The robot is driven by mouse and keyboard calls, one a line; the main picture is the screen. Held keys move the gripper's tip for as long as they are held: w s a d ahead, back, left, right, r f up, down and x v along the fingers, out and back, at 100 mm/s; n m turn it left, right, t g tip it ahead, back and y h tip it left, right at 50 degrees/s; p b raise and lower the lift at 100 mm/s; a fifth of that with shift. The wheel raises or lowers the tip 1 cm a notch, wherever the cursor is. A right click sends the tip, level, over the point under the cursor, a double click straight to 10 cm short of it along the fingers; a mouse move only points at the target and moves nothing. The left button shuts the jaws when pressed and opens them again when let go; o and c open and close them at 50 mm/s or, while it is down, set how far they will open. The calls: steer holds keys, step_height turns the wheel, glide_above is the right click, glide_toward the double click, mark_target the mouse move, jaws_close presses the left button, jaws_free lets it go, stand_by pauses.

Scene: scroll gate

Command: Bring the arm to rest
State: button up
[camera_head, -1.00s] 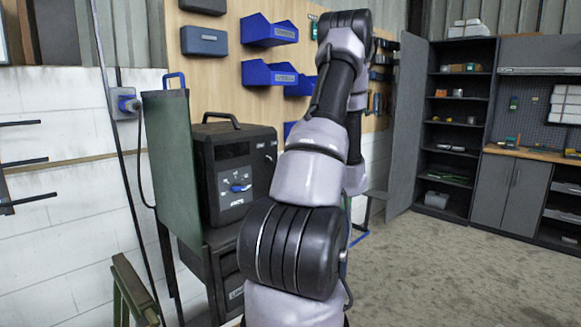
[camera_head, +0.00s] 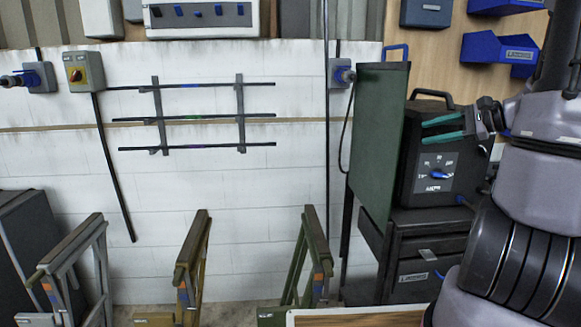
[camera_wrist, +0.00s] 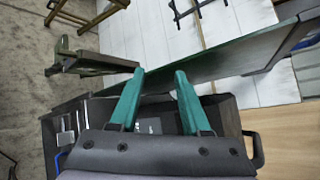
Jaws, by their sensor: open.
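My gripper (camera_head: 443,129) is at the right of the head view, with its two teal fingers pointing left. It is in front of the black machine (camera_head: 437,172) with a blue knob, near the green panel (camera_head: 378,140). In the wrist view the fingers of my gripper (camera_wrist: 160,84) are spread apart with nothing between them. The green panel's edge (camera_wrist: 235,73) runs just beyond the fingertips there, and the black machine shows beneath the gripper. I cannot tell whether anything touches.
Grey (camera_head: 69,262), yellow (camera_head: 192,262) and green (camera_head: 309,262) trestle stands line the floor at left. A rack with several thin rods (camera_head: 199,117) is on the white wall. A wood-topped surface (camera_head: 355,318) is at the bottom. A switch box (camera_head: 85,71) hangs upper left.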

steer(key=s+a+r+n+g+h, duration=0.3)
steer(key=s+a+n+g, duration=0.3)
steer(key=s+a, duration=0.5)
steer(key=s+a+r+n+t+h, duration=0.2)
steer(key=s+r+n+t+h, duration=0.2)
steer(key=s+r+n+h, duration=0.1)
steer(key=shift+s+a+r+n, duration=0.2)
steer(key=shift+s+a+n, duration=0.05)
steer(key=shift+s+n, duration=0.3)
